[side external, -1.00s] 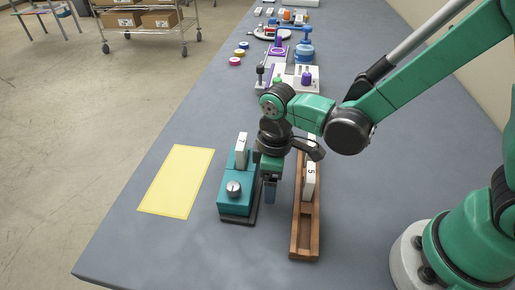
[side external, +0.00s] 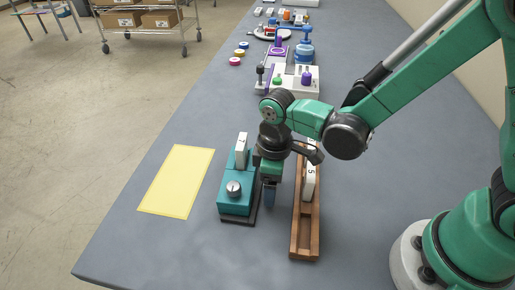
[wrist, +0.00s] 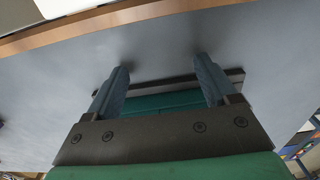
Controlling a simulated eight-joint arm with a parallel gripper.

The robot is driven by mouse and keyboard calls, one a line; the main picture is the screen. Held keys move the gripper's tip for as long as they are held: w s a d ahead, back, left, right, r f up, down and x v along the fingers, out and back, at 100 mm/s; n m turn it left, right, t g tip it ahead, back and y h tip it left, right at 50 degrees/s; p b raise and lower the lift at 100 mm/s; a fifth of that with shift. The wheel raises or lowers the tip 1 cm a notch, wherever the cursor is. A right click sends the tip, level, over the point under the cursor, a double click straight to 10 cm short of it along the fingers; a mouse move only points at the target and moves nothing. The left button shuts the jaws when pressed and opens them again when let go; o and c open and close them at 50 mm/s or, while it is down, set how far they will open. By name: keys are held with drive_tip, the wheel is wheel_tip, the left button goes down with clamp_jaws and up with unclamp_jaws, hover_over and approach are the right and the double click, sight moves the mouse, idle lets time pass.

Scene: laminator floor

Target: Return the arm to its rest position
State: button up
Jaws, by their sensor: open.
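My gripper (side external: 269,197) is between the teal laminator-like machine and the wooden rack in the side view, pointing down. In the wrist view its two fingers (wrist: 166,88) stand apart with nothing between them. The teal machine (side external: 236,200) has a silver knob and a white block marked with a number upright at its back. Part of the teal machine (wrist: 165,103) shows beyond the fingers in the wrist view. The wooden rack (side external: 305,232) holds white numbered blocks (side external: 310,184), one reading 5; my arm hides part of it.
A yellow mat (side external: 177,182) lies left of the teal machine. A light device (side external: 290,80) with green and purple knobs stands behind, with a blue pump-like item (side external: 305,45) and several coloured discs (side external: 236,61) beyond. The table front is clear.

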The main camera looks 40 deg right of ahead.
sight(231, 171)
drive_tip(key=shift+r, duration=0.4)
drive_tip(key=shift+w+a, duration=0.1)
drive_tip(key=shift+w, duration=0.05)
drive_tip(key=shift+w+a, duration=0.75)
drive_tip(key=shift+a, duration=0.05)
drive_tip(key=shift+w+a, duration=0.1)
idle(0.4)
drive_tip(key=shift+w+a, duration=0.75)
drive_tip(key=shift+w, duration=0.05)
drive_tip(key=shift+w+a, duration=0.1)
drive_tip(key=shift+a, duration=0.05)
drive_tip(key=shift+w+a, duration=0.75)
drive_tip(key=shift+w+a, duration=0.1)
drive_tip(key=shift+w, duration=0.05)
drive_tip(key=shift+w+a, duration=0.75)
drive_tip(key=shift+a, duration=0.05)
